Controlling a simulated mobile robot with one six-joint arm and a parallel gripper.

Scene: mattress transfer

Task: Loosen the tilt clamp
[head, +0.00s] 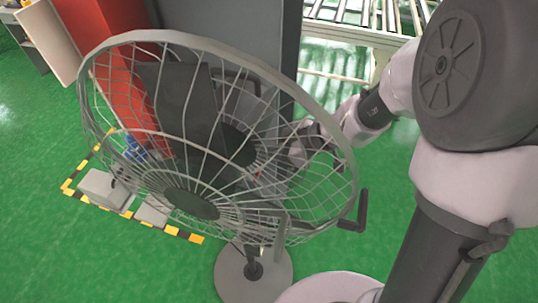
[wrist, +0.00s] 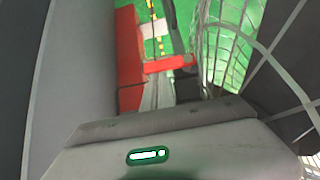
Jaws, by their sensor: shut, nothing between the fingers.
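The large pedestal fan (head: 190,204) with its wire cage fills the middle of the head view, its cage tilted upward. A dark bent handle (head: 356,213) sticks out at the cage's lower right. My gripper (head: 303,152) is behind the right side of the cage, shut and empty, partly hidden by the wires. In the wrist view, a red bar with a dark end (wrist: 170,64) lies ahead of my gripper's grey body, beside the cage wires (wrist: 270,60). I cannot tell whether this bar is the tilt clamp. No contact with it shows.
The fan's round base (head: 254,272) stands on the green floor. Grey boxes (head: 104,189) lie by yellow-black floor tape at left. A red cabinet (head: 92,28) and a dark grey panel (head: 240,25) stand behind the fan. A roller conveyor (head: 365,30) is at the back right.

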